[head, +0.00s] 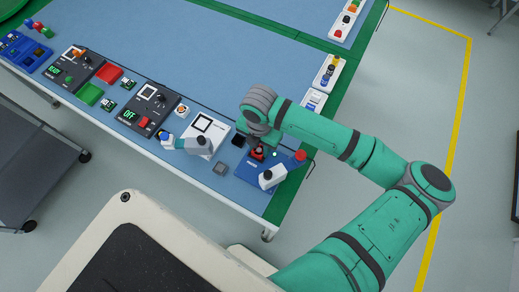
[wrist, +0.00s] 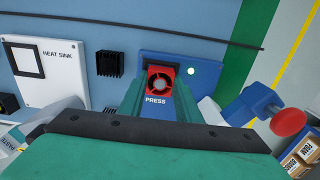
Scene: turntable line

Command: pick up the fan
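The fan (wrist: 160,79) is a small red square with a dark round rotor. In the wrist view it sits on the blue base (wrist: 207,68) marked PRESS. My gripper (wrist: 160,90) is over that base, with its teal fingers on either side of the fan. I cannot tell whether the fingers touch it. In the head view my gripper (head: 257,146) is low over the blue base (head: 255,176), and the red fan (head: 258,153) shows partly under it.
A lever with a red knob (wrist: 288,122) stands right of the fan. A black heat sink (wrist: 110,64) and the white HEAT SINK panel (wrist: 60,76) are to the left. A grey block (head: 220,168) lies near the front edge. The back of the blue table (head: 200,50) is clear.

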